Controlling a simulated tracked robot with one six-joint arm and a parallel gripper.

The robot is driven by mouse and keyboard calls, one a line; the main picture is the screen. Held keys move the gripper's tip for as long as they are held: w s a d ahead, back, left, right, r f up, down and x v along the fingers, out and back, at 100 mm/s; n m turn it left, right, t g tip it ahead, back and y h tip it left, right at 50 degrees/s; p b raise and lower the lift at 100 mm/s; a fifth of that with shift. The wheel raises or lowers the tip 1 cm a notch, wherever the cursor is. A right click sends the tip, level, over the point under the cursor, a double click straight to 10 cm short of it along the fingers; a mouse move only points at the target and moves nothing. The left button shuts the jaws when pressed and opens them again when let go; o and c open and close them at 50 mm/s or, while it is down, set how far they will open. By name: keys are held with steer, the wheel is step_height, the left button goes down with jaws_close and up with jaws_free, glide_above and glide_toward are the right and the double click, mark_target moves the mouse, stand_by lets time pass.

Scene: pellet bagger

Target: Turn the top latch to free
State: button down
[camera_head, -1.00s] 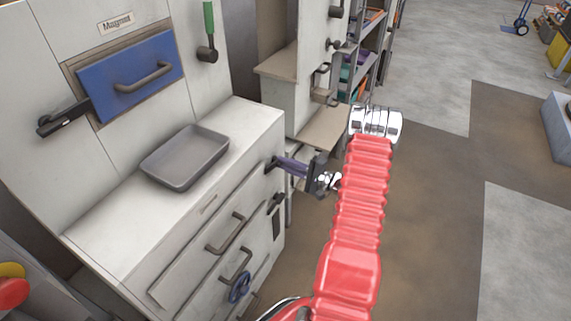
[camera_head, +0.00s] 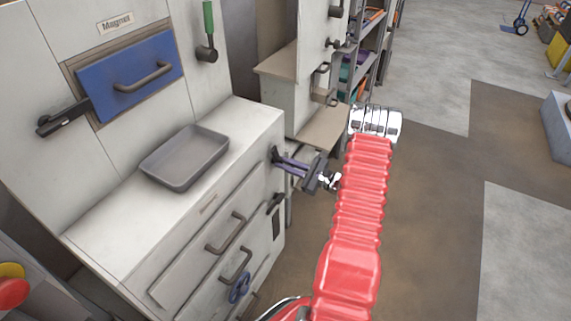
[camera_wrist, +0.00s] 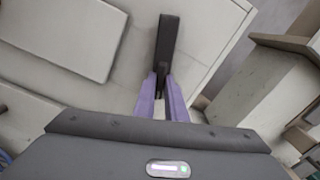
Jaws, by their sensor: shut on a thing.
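The top latch (camera_head: 275,154) is a small dark lever near the upper right corner of the white cabinet's front. In the wrist view it is a long dark bar (camera_wrist: 168,40) standing nearly vertical in the picture. My gripper (camera_head: 281,162) has purple fingers and reaches it from the right. In the wrist view the fingers (camera_wrist: 161,88) close on the near end of the bar, one on each side. The exact contact at the fingertips is small and partly hidden in the head view.
A second dark latch (camera_head: 275,203) sits below on the same edge. A grey tray (camera_head: 185,158) lies on the cabinet top (camera_head: 105,215). Drawer handles (camera_head: 226,233) and a blue valve wheel (camera_head: 239,288) stick out in front. A beige shelf (camera_head: 322,130) stands close behind the gripper.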

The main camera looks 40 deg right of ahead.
steer(key=m, duration=0.3)
steer(key=shift+f+m, duration=0.15)
steer(key=shift+m, duration=0.25)
stand_by(0.3)
steer(key=c, duration=1.8)
jaws_free()
steer(key=v, duration=1.3)
steer(key=shift+s, duration=0.4)
steer(key=shift+d, duration=0.1)
